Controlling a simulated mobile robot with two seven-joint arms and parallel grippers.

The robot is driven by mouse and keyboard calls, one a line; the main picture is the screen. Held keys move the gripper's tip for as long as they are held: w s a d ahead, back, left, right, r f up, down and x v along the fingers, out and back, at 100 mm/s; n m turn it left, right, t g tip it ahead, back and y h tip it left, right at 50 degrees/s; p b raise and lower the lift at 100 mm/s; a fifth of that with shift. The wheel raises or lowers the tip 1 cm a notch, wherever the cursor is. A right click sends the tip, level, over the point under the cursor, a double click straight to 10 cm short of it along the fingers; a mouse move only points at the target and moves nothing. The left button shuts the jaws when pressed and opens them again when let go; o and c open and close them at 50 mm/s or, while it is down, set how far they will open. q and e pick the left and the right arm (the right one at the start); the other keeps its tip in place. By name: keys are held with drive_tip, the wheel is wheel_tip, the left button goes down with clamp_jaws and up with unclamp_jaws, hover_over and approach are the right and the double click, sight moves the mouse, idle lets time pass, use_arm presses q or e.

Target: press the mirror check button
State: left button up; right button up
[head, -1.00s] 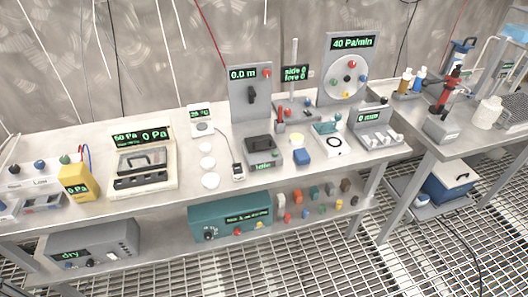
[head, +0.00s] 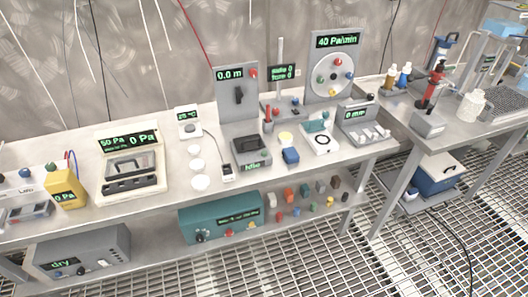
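No control labelled as a mirror check button can be read in the head view; the labels are too small. Candidate controls show on several devices. A grey upright panel (head: 236,95) reads 0.0 m and has a red button (head: 253,73) and a black lever. A small device reading side 0, fore 0 (head: 281,72) stands beside it, with a red and a blue button on its base. A round-dial panel (head: 334,62) reads 40 Pa/min and carries several coloured buttons. A low black-topped box (head: 251,146) reads idle. Neither of my grippers is in view.
A long steel bench (head: 90,215) bears the devices, including a white gauge case (head: 131,160) reading 0 Pa and a yellow meter (head: 65,188). A grey box (head: 82,252) reading dry and a teal box (head: 221,217) stand on the lower shelf. Grated floor in front looks clear.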

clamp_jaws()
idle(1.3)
